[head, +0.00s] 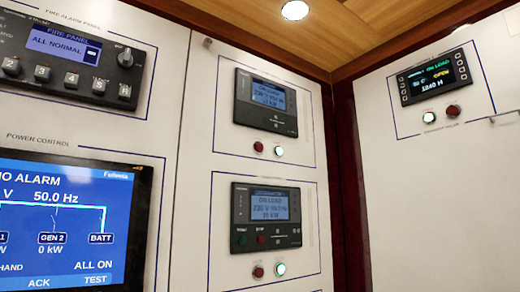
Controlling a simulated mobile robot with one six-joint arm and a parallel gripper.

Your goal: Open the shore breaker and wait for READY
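No breaker marked as shore can be made out in the head view. On the right wall a small black display (435,77) reads ON LOAD in green, OPEN in yellow and 1840 H, the last figures hard to read. Below it are a lit white-green lamp (429,117) and a dark red button or lamp (453,110). The power control screen (75,225) at lower left shows 50.0 Hz, GEN 2 at 0 kW, BATT and ALL ON; its left side is cut off. No READY text is legible. My gripper is not in view.
Two grey controllers, upper (265,103) and lower (265,217), read ON LOAD on the middle panel, each above a red and a lit lamp. The fire panel (75,50) at upper left reads ALL NORMAL. A dark red post (348,190) stands at the corner.

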